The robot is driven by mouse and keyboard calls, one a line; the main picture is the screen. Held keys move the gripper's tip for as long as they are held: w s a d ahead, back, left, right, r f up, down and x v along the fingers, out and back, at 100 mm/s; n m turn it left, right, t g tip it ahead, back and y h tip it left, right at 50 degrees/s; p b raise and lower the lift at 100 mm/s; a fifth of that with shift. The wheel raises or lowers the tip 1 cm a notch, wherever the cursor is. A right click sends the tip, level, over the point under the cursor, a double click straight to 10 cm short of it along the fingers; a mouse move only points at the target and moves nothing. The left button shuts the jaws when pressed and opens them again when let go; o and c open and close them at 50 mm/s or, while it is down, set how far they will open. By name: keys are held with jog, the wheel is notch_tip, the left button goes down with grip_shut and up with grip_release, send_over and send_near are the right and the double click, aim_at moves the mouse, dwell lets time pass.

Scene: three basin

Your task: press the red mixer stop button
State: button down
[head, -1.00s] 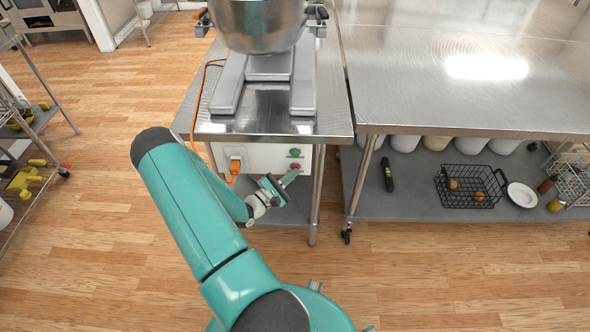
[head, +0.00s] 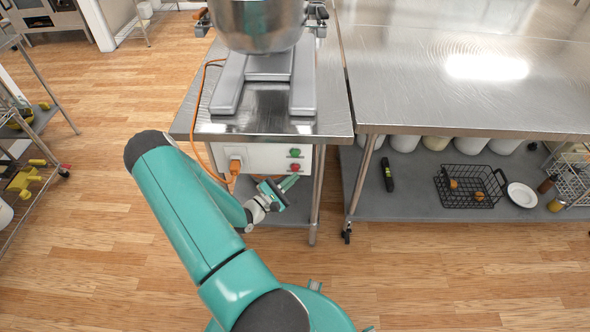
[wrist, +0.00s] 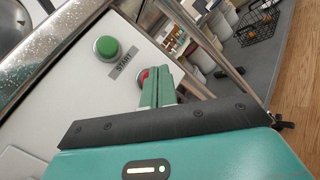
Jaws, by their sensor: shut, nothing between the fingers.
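The red stop button (head: 295,167) is on the white control panel (head: 262,158) under the mixer table, just below the green start button (head: 295,153). In the wrist view the red button (wrist: 144,76) is mostly hidden behind my shut fingers. My gripper (head: 291,182) is shut and empty, with its tips at the lower part of the panel by the red button. In the wrist view my gripper (wrist: 158,76) overlaps the button; I cannot tell if it touches. The green button (wrist: 107,48) with its START label is fully visible to the left.
An orange plug (head: 235,166) and cable sit at the panel's left side. The steel mixer bowl (head: 260,24) stands on the table above. A table leg (head: 317,195) is close on the right. A lower shelf (head: 420,200) holds a wire basket (head: 470,186).

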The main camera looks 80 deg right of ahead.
jog(key=shift+a, duration=0.1)
jog(key=shift+s+a, duration=0.2)
jog(key=shift+a, duration=0.6)
jog(key=shift+s+a, duration=0.15)
jog(key=shift+a, duration=0.6)
jog(key=shift+s+a, duration=0.2)
jog(key=shift+a, duration=0.6)
